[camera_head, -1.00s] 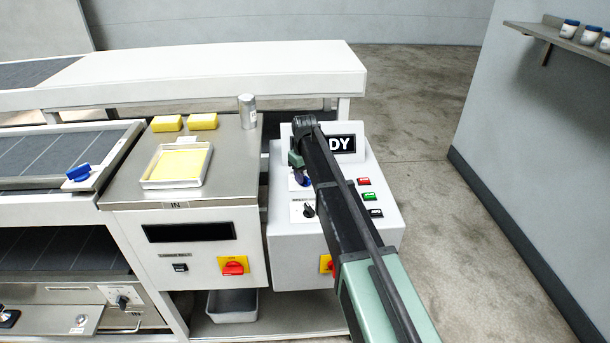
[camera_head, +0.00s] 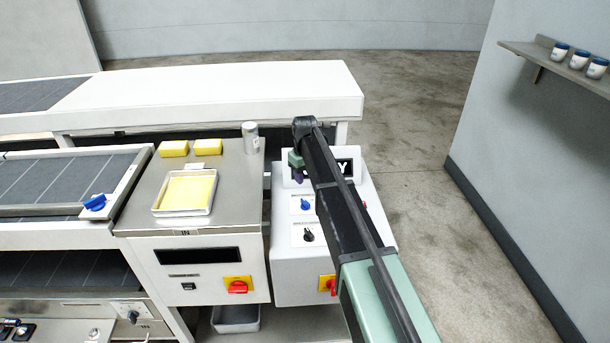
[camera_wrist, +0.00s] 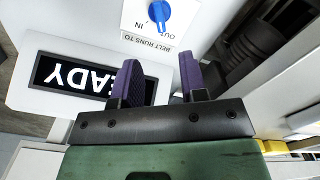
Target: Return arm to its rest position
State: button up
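My arm reaches from the lower right over the control box (camera_head: 290,262) in the head view. My gripper (camera_head: 297,168), with purple fingers, is above the box near its display. In the wrist view my gripper (camera_wrist: 160,65) has its two fingers apart and nothing between them. The blue knob (camera_wrist: 160,12) is beyond the fingers, apart from them, on a plate marked OUT, IN and BELT RUNS TO. The blue knob also shows uncovered in the head view (camera_head: 305,204). The display (camera_wrist: 80,77) reads "EADY", partly covered by a finger.
Left of the box, a steel top bears a tray (camera_head: 210,207) with a yellow sheet, yellow blocks (camera_head: 173,149) and a metal shaker (camera_head: 250,138). A black knob (camera_head: 308,236) is below the blue one. A wall shelf (camera_head: 540,61) holds jars. Floor at right is clear.

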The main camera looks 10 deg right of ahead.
jog(key=s+m, duration=0.4)
jog(key=s, duration=2.9)
jog(key=shift+s+m, duration=0.3)
jog(key=shift+m, duration=0.1)
jog(key=shift+d, duration=0.1)
